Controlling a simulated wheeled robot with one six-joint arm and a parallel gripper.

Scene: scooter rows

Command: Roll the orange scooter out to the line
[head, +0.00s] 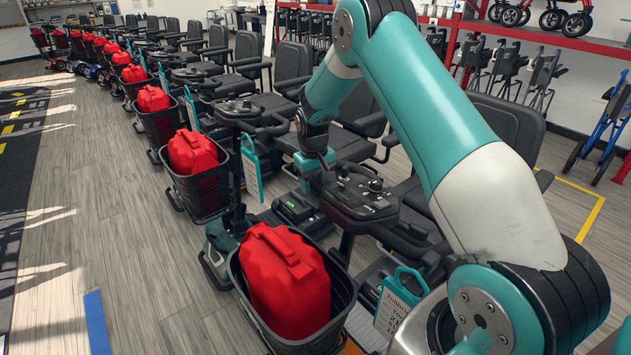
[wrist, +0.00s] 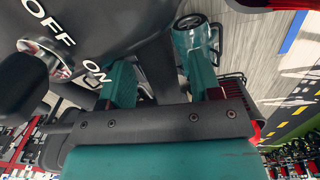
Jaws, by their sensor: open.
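A small patch of orange bodywork (head: 350,347) shows at the bottom edge of the head view, below the nearest black basket. That basket (head: 345,290) holds a red bag (head: 290,280); most of the scooter is out of frame. My gripper (head: 314,162) points down by a black handlebar console (head: 355,195), behind the nearest basket. It is open; whether it touches anything is unclear. In the wrist view a dark panel (wrist: 110,30) marked OFF and ON, with a key or knob (wrist: 45,60), fills the upper left, close to my gripper. A blue floor strip (head: 97,322) lies left of the baskets.
A row of scooters with black seats (head: 290,65) and red bags (head: 192,152) recedes to the upper left, closely spaced. Open wooden floor (head: 110,200) lies left of them, beside a dark mat (head: 15,180) with yellow dashes. A red rack (head: 560,40) stands behind.

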